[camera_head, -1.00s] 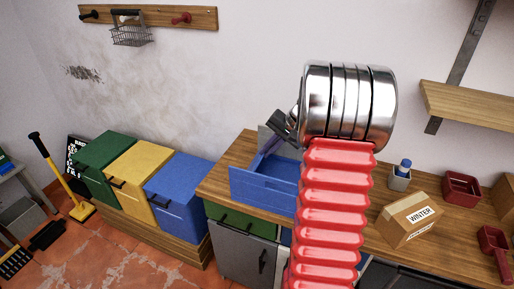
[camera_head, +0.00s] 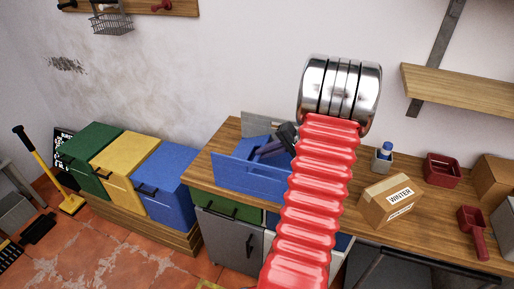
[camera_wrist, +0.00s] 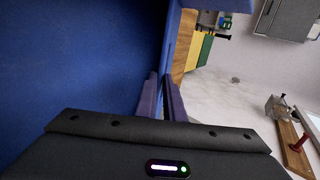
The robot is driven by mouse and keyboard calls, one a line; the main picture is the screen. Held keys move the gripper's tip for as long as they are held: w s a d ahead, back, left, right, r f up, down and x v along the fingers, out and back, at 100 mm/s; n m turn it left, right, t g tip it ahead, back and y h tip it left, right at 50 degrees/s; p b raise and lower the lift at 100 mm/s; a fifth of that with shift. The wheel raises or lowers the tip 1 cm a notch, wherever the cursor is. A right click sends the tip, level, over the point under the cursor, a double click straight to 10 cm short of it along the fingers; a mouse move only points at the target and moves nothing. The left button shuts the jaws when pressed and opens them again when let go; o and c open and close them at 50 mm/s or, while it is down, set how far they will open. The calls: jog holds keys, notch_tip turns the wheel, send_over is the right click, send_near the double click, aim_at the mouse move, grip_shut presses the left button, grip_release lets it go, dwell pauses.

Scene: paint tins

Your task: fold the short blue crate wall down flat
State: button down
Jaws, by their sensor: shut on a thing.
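The blue crate (camera_head: 248,178) stands on the wooden worktop, left of my arm. Its long front wall is upright; its right end is partly hidden behind my arm. My gripper (camera_head: 268,149) reaches over the crate with its purple fingers low at the crate's inside, near the back. In the wrist view a large blue crate wall (camera_wrist: 75,60) fills the left side. A thin blue wall edge runs down to my gripper (camera_wrist: 162,82), between its two fingers. The gripper is shut on this wall, which I take to be the short one. How far it tilts I cannot tell.
A cardboard box (camera_head: 388,200) marked WINTER, a blue-capped bottle in a pot (camera_head: 383,157) and red containers (camera_head: 443,169) stand right of my arm. A shelf (camera_head: 460,88) hangs above. Green, yellow and blue bins (camera_head: 165,188) stand left of the worktop.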

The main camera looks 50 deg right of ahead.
jog(key=shift+s+d+f, duration=0.1)
jog(key=shift+s+f, duration=0.15)
jog(key=shift+f, duration=0.55)
jog(key=shift+s+f, duration=0.25)
jog(key=shift+f, duration=0.55)
jog(key=c, duration=1.9)
grip_release()
jog(key=shift+r, duration=0.1)
notch_tip(320, 180, up, 10)
jog(key=shift+f, duration=0.1)
jog(key=shift+c, duration=0.5)
